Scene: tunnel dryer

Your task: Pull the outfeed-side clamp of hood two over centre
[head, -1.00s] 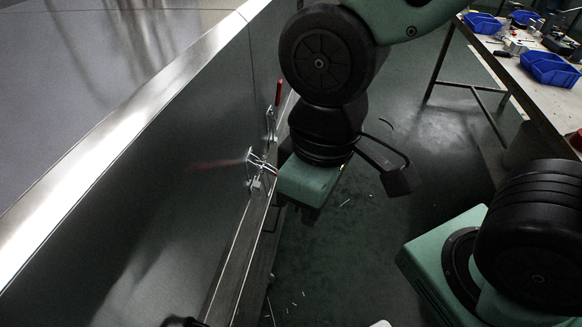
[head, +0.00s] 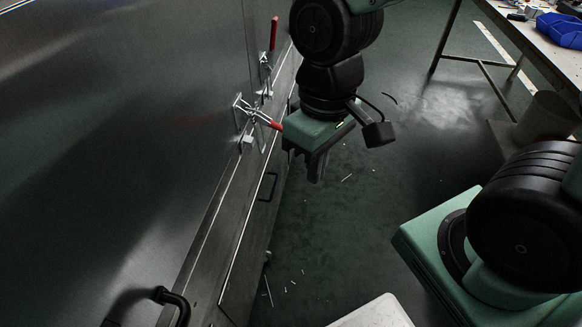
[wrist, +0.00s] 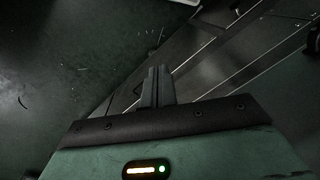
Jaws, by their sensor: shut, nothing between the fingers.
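Two metal toggle clamps sit on the dark metal side wall of the dryer in the head view. The nearer clamp (head: 244,110) has its red handle (head: 275,125) sticking out from the wall towards my gripper. The farther clamp (head: 265,72) has its red handle (head: 274,34) upright. I cannot tell from any marking which one is outfeed-side. My gripper (head: 316,167) points down, right of the nearer clamp, its fingers together and empty. The nearer handle's tip lies beside my green gripper housing; contact is unclear. The wrist view shows the closed fingers (wrist: 157,84) but no clear clamp.
A black pull handle (head: 174,300) juts from the near wall, and another (head: 267,187) is on the lower panel. A workbench (head: 545,40) with blue bins stands at the back right, a grey bucket (head: 548,115) beneath. The floor between is mostly clear, with small scraps.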

